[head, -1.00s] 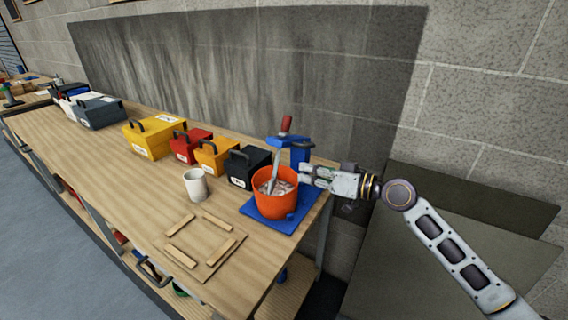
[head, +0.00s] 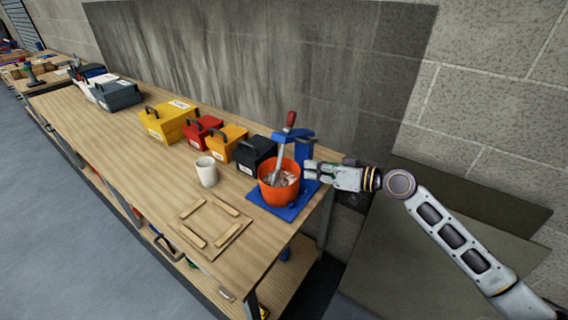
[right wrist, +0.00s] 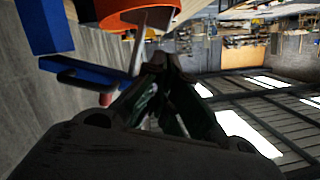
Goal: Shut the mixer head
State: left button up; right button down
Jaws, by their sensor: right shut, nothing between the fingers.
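The mixer is a blue stand (head: 306,150) at the table's right end, with a blue head on top, a red handle (head: 291,119) and a metal paddle (head: 283,151) slanting into an orange bucket (head: 277,193). The bucket holds greyish material. My right gripper (head: 308,169) is shut and empty, close beside the stand and bucket on their right; contact cannot be told. In the right wrist view the orange bucket (right wrist: 125,18), blue stand (right wrist: 45,25) and paddle (right wrist: 139,42) lie beyond the dark fingers (right wrist: 158,68). My left gripper is out of view.
A white mug (head: 207,173) and a wooden frame panel (head: 210,226) lie left of the bucket. A black box (head: 256,156), orange box (head: 226,142), red box (head: 200,131) and yellow box (head: 166,122) line the back of the table. A dark wall panel stands behind.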

aim_at(276, 171)
jog(key=shift+a, duration=0.1)
jog(key=p+x, duration=0.2)
jog(key=x, duration=0.8)
jog(key=shift+p, duration=0.35)
jog(key=shift+f, duration=0.1)
dwell(0.5)
jog(key=shift+f+n+b, duration=0.6)
jog(key=shift+f+b, duration=0.9)
jog(key=shift+b, duration=0.15)
jog(key=shift+r, duration=0.15)
